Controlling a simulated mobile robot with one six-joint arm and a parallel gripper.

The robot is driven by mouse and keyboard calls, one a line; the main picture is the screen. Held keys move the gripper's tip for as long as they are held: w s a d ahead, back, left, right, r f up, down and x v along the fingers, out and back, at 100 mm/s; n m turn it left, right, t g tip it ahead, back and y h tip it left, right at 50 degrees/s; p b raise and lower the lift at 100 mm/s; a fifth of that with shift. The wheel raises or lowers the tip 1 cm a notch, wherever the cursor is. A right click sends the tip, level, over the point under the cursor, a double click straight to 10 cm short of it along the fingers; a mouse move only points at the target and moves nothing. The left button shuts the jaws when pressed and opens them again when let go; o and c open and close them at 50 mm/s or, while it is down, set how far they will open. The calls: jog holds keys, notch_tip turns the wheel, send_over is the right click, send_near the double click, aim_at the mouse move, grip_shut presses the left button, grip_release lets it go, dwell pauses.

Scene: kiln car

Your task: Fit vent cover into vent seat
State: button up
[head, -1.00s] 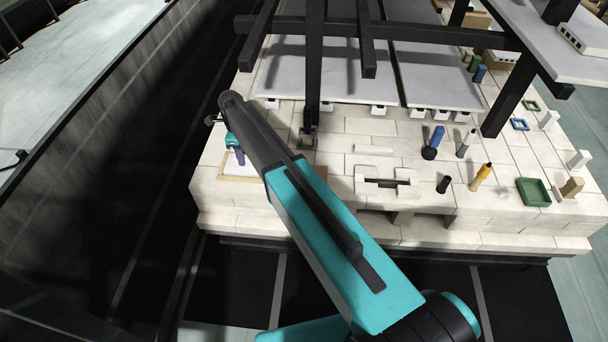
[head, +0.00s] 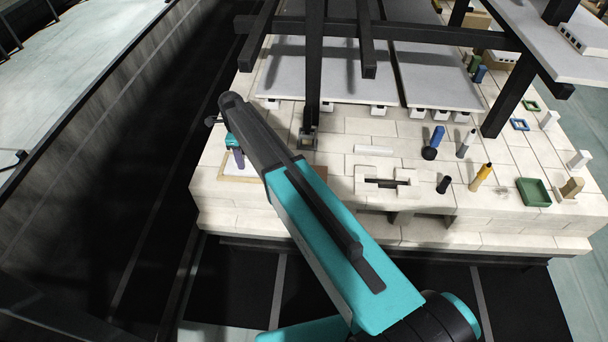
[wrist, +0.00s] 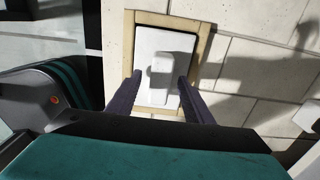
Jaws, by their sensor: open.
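The vent cover, a white plate with a raised block grip (wrist: 160,72), lies inside a tan rectangular frame (wrist: 204,48) in the wrist view. Dark strips show along parts of its edge; I cannot tell how deep it sits. My gripper (wrist: 160,78) is open, with one dark purple finger on each side of the block grip and gaps between. In the head view my gripper (head: 238,158) is over the tan frame at the left front of the brick deck, and my arm hides part of it. I cannot tell for certain whether this frame is the vent seat.
A pale slotted brick fixture (head: 366,184) stands right of my arm. A white bar (head: 373,150), a yellow tool (head: 481,177) and a green tray (head: 533,191) lie on the deck. A dark post (head: 312,80) rises close behind my gripper, with grey shelves beyond.

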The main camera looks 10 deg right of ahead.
jog(key=shift+r+p, duration=2)
jog(key=shift+r, duration=2.1)
